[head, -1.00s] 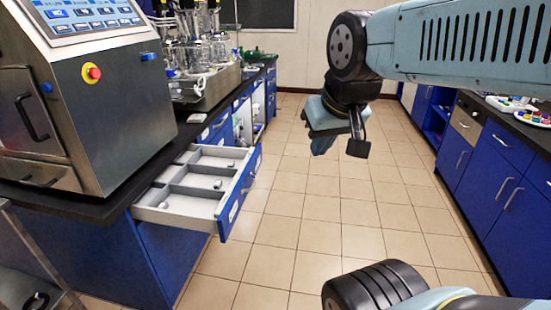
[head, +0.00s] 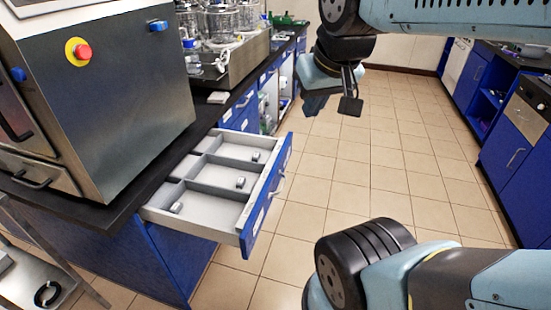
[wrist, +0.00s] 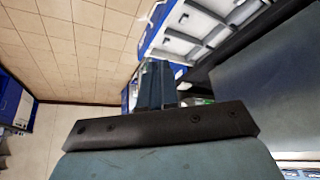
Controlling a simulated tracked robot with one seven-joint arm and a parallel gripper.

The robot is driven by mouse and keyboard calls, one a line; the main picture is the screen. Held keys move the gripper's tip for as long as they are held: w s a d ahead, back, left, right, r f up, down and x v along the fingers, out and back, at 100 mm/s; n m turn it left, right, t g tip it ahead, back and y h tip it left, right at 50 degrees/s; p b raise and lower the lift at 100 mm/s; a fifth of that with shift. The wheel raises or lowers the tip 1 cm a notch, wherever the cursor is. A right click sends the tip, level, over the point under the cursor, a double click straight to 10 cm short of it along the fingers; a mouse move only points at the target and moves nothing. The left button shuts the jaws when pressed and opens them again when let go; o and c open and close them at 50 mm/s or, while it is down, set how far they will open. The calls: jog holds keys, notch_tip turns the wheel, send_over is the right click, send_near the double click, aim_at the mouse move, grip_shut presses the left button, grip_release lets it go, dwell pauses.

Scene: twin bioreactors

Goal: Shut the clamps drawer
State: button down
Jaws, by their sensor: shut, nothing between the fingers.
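The clamps drawer (head: 200,208) stands pulled out from the blue bench on the left in the head view. Its grey tray is divided into compartments, with a few small metal pieces lying in them. Its blue front (head: 266,197) has a pale handle and faces right. The drawer also shows at the top of the wrist view (wrist: 197,24). My gripper (head: 312,102) is in the air over the aisle, beyond and to the right of the drawer, apart from it. Its fingers (wrist: 156,84) are together and empty in the wrist view.
A steel machine with a red button (head: 83,51) stands on the dark benchtop (head: 140,165) above the drawer. Glass vessels (head: 222,22) stand farther back. Blue cabinets (head: 510,140) line the right side. The tiled floor (head: 400,170) between is clear.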

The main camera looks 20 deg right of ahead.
jog(key=shift+w, duration=0.1)
jog(key=w+d+f+m+g+y, duration=0.3)
jog(key=w+f+m+y, duration=0.25)
jog(key=w+f, duration=0.3)
jog(key=w+d+f+m+g+y, duration=0.2)
jog(key=w+f+m+g+y, duration=0.3)
jog(key=w+f, duration=0.4)
jog(key=w+d+f+m+t+y, duration=0.2)
jog(key=d+f+m+t, duration=0.15)
jog(key=f, duration=0.25)
jog(key=w+d+f+m+t+y, duration=0.2)
jog(key=d+f+m, duration=0.1)
jog(key=d+f, duration=0.15)
jog(key=m+t, duration=0.8)
send_near(282, 167)
jog(key=shift+g, duration=0.25)
jog(key=x, duration=0.6)
jog(key=shift+w+a+r, duration=0.1)
jog(key=shift+w+a, duration=0.1)
jog(key=shift+a, duration=0.15)
